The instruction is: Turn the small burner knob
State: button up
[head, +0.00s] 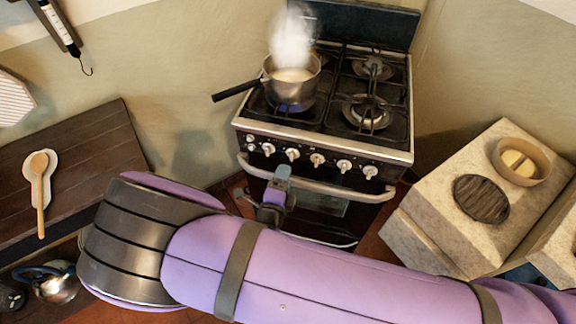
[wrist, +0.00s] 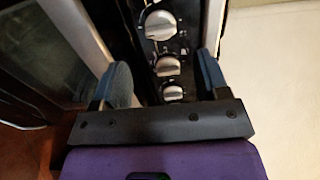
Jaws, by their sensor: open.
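The black stove front (head: 330,172) carries a row of silver knobs, among them a left one (head: 268,149), a middle one (head: 317,160) and a right one (head: 370,172). I cannot tell which is the small burner knob. My gripper (head: 281,172) is in front of the panel, towards its left end. In the wrist view, its two blue-grey fingers (wrist: 162,62) are apart with nothing held. A large knob (wrist: 160,25), a middle knob (wrist: 167,65) and a nearer small knob (wrist: 173,93) show in the gap between them. Contact with any knob cannot be seen.
A steaming pot (head: 291,85) stands on the left of the hob, its handle (head: 236,91) reaching out left. A metal rail (head: 330,188) crosses the oven front below the knobs. A stone counter (head: 445,215) is at right, a wooden counter (head: 85,165) at left.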

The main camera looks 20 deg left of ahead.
jog(key=s, duration=0.3)
jog(key=shift+s, duration=0.15)
jog(key=shift+r, duration=0.1)
dwell(0.4)
jog(key=w+d+r+m+g+h, duration=0.3)
jog(key=w+d+r+m+h, duration=0.25)
jog(key=r+m, duration=0.25)
jog(key=w+d+r+m+g+h, duration=0.35)
jog(key=d+r+m, duration=0.25)
jog(key=r+m, duration=0.2)
jog(key=w+d+r+m+g, duration=0.2)
jog(key=d+r+m+g, duration=0.6)
jog(key=d+r+m, duration=0.65)
jog(key=s+d+r+m+g+y, duration=0.2)
jog(key=s+d+r+m+y, duration=0.4)
jog(key=d+r+m, duration=0.6)
jog(key=s+d+r+m+t+y, duration=0.1)
jog(key=s+d+r+m+t, duration=0.1)
jog(key=s+m, duration=0.3)
jog(key=s+d+r+m+t+y, duration=0.2)
jog(key=s+d+r+m, duration=0.2)
jog(key=s+m, duration=0.2)
jog(key=shift+s+d+r, duration=0.2)
jog(key=shift+s+d, duration=0.15)
jog(key=shift+s, duration=0.8)
